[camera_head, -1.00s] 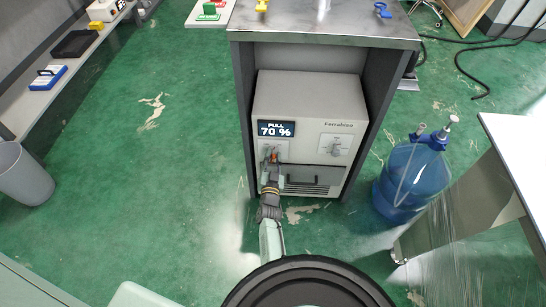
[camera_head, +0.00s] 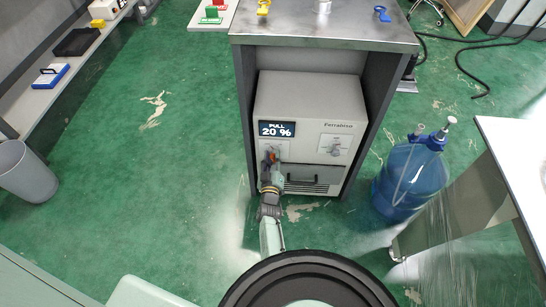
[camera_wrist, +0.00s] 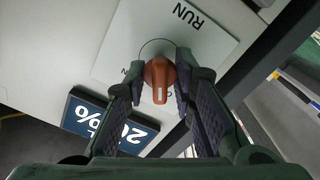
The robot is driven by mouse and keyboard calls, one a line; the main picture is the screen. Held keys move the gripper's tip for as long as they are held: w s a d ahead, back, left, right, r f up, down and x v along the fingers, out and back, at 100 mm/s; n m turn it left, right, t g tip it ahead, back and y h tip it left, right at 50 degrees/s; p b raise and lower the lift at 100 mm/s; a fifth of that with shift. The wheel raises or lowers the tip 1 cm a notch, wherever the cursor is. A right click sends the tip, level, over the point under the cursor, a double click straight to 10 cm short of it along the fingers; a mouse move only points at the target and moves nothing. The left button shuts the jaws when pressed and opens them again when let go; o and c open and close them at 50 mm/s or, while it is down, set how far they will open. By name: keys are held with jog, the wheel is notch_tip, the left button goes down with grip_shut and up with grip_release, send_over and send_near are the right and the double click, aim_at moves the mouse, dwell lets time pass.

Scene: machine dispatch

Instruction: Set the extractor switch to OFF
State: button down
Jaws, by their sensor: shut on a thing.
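The extractor (camera_head: 306,98) is a light grey box under a steel-topped bench, with a dark display (camera_head: 277,129) reading "PULL 20 %". Its switch is an orange knob (camera_wrist: 159,78) on a white plate (camera_wrist: 205,30); part of it also shows in the head view (camera_head: 271,156). My gripper (camera_wrist: 160,72) is shut on the knob, one finger on each side. The knob's pale mark points down in the wrist view, away from the upside-down word "RUN". Other lettering beside the knob is mostly hidden by my fingers. The display (camera_wrist: 108,125) appears upside down in the wrist view.
A second, grey knob (camera_head: 334,150) sits on the extractor's right. A drawer handle (camera_head: 301,180) is close to my gripper's right. A blue water bottle (camera_head: 410,180) stands right of the bench, and a grey bin (camera_head: 24,172) at far left. The floor left of the bench is clear.

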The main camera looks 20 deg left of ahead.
jog(key=shift+w+r+n, duration=0.1)
jog(key=shift+n, duration=0.4)
jog(key=c, duration=1.7)
grip_release()
jog(key=v, duration=0.7)
jog(key=shift+s, duration=0.3)
